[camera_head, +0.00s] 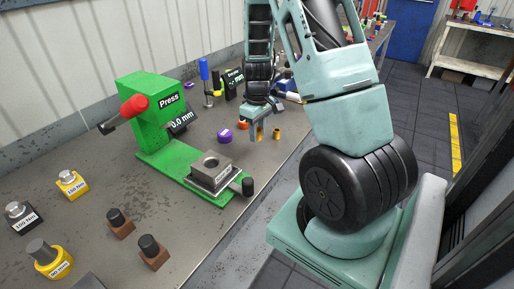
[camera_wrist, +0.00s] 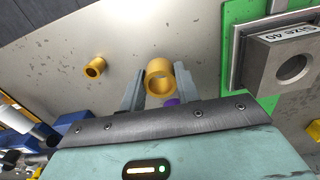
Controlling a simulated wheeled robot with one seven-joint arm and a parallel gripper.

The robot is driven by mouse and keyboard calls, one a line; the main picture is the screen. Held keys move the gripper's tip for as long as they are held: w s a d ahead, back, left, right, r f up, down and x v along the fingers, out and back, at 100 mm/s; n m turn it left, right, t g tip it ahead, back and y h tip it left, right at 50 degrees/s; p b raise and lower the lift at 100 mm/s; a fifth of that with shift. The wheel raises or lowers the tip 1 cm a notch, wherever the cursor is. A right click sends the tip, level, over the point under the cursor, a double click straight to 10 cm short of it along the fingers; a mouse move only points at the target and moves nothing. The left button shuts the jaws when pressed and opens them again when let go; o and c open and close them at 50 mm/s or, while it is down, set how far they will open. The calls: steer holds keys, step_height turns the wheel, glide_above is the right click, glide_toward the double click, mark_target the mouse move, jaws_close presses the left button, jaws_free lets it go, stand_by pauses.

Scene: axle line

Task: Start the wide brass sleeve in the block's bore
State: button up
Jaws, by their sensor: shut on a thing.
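My gripper (camera_wrist: 159,88) is shut on a wide brass sleeve (camera_wrist: 160,65), which sits between the two fingertips with its open end showing in the wrist view. In the head view my gripper (camera_head: 258,131) is above the bench, beyond the block and apart from it. The grey steel block (camera_head: 224,174) with a round bore sits on the green press base. In the wrist view the block (camera_wrist: 262,62) is at the right, marked "Size 40", its bore empty. A smaller brass sleeve (camera_wrist: 90,66) stands on the bench to the left of the held one.
The green press (camera_head: 145,113) with a red-knobbed lever rises left of the block. A black-knobbed handle (camera_head: 247,187) sticks out beside the block. A purple ring (camera_head: 224,136) lies near my gripper. Brown, yellow and black weighted pieces stand at the front left. Bench is clear around the small sleeve.

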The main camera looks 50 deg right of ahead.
mark_target(257, 154)
steer(key=shift+f+p, duration=0.55)
steer(key=shift+f, duration=2.55)
steer(key=shift+f, duration=0.2)
steer(key=o, duration=1)
steer(key=shift+o, duration=0.2)
steer(key=shift+r, duration=0.1)
step_height(257, 154, up, 17)
steer(key=w+b, duration=0.1)
steer(key=b, duration=0.2)
steer(key=shift+b, duration=0.35)
steer(key=shift+r, duration=0.1)
